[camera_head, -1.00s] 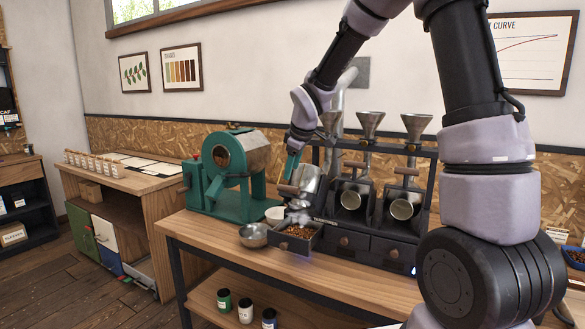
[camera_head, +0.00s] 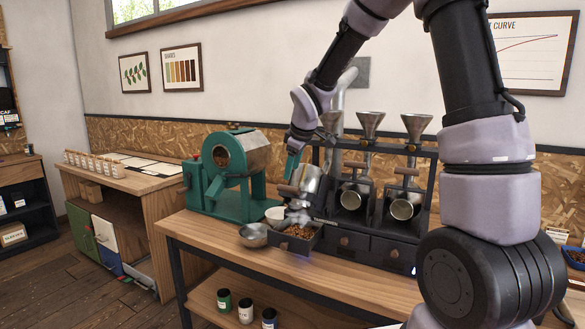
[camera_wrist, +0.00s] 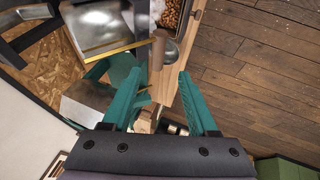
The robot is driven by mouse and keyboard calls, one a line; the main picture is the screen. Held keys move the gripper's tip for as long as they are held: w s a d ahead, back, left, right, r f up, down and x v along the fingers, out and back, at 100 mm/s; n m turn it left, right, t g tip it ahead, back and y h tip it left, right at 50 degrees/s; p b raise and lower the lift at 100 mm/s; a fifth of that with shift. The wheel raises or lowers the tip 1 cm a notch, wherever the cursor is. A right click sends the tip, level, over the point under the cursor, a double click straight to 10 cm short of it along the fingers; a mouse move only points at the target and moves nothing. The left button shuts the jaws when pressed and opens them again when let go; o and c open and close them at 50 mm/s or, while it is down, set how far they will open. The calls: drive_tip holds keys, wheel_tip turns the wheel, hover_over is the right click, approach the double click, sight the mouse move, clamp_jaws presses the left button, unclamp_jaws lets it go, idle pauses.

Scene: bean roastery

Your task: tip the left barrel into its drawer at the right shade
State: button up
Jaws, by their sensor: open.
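The left barrel (camera_head: 309,181) is a small metal drum with a wooden handle (camera_head: 288,190), in the left bay of a dark three-barrel rack. The drawer under it (camera_head: 282,243) is pulled out and holds brown beans (camera_head: 300,231). Pale vapour hangs over its back left part. My gripper (camera_head: 291,168) has teal fingers and is just above the handle. In the wrist view the fingers (camera_wrist: 158,80) are apart, and the wooden handle (camera_wrist: 157,50) is ahead of the gap between them. The barrel's exact tilt is hard to tell.
The other two barrels (camera_head: 352,196) (camera_head: 403,208) are to the right. A colour chart of shades (camera_head: 182,70) hangs on the wall.

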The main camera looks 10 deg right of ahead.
drive_tip(key=shift+c, duration=0.2)
idle(0.3)
drive_tip(key=c, duration=0.5)
drive_tip(key=shift+s+a+f+n, duration=0.15)
drive_tip(key=shift+a+f+n, duration=0.05)
drive_tip(key=shift+a+n, duration=0.1)
clamp_jaws()
drive_tip(key=s+a+f+n+h, duration=0.1)
drive_tip(key=s+a+n+h, duration=0.55)
drive_tip(key=n, duration=1.05)
drive_tip(key=w+d+f, duration=0.5)
drive_tip(key=w+f, duration=0.1)
drive_tip(key=w, duration=0.2)
drive_tip(key=shift+f+y, duration=0.35)
